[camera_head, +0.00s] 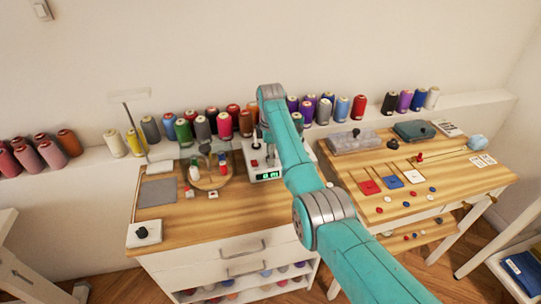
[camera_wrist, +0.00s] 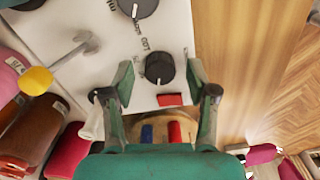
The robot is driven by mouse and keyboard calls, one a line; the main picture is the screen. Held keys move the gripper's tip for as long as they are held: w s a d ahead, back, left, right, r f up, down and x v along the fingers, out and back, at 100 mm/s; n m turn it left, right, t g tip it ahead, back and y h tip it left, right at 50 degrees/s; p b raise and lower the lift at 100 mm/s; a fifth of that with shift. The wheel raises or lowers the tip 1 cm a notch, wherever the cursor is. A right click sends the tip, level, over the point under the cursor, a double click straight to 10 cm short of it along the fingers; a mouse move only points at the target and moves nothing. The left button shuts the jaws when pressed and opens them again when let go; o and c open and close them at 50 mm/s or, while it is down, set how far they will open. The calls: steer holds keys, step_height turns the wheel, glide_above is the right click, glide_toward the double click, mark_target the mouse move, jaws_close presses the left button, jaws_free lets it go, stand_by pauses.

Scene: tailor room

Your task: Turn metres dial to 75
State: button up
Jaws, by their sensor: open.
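A white machine (camera_head: 262,158) with a lit green display (camera_head: 268,176) stands on the left wooden table, partly behind my arm. In the wrist view its pale panel (camera_wrist: 90,22) carries two dark round dials. The lower dial (camera_wrist: 159,67) has a light pointer mark and a printed number beside it. The upper dial (camera_wrist: 140,5) is cut off by the frame edge. I cannot read which dial is the metres one. My gripper (camera_wrist: 161,76) is open, one finger on each side of the lower dial; contact is unclear. The arm hides my gripper in the head view.
A red block (camera_wrist: 170,99) sits beside the lower dial. A separate white box with a black knob (camera_head: 142,233) stands at the table's front left.

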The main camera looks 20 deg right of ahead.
steer(key=shift+f, duration=0.25)
jaws_close()
